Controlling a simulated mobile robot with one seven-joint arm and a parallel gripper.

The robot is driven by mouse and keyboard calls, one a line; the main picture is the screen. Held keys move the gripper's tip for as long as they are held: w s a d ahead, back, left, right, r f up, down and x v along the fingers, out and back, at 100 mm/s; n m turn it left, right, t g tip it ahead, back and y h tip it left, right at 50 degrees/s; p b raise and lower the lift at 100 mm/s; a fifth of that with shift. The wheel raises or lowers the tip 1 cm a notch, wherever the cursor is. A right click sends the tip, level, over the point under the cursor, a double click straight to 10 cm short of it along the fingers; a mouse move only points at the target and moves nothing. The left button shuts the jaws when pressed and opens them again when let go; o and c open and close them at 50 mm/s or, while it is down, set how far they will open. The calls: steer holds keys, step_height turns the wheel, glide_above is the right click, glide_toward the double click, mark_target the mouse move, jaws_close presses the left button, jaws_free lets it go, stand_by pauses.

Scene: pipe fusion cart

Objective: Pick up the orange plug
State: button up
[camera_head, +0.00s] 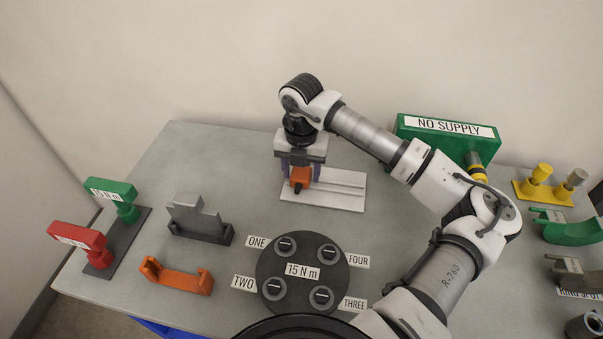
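The orange plug (300,176) is at the left part of a pale grey base plate (340,200) at the back middle of the table. A dark piece shows at its lower front. My gripper (301,172) is above it, pointing down. Its two purple fingers stand on either side of the plug, one left and one right. I cannot tell whether they touch it or leave small gaps. The gripper's body hides the area behind the plug, and I cannot tell whether the plug rests on the plate.
A black round plate (303,270) labelled 15 N m is in front. A grey block (201,217), an orange bracket (176,276) and red and green handles (85,240) (117,190) stand left. A green NO SUPPLY box (420,135) and yellow plugs (540,180) are right. Bare table lies back left.

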steer(key=c, duration=0.8)
steer(key=shift+o, duration=0.2)
steer(key=shift+r, duration=0.15)
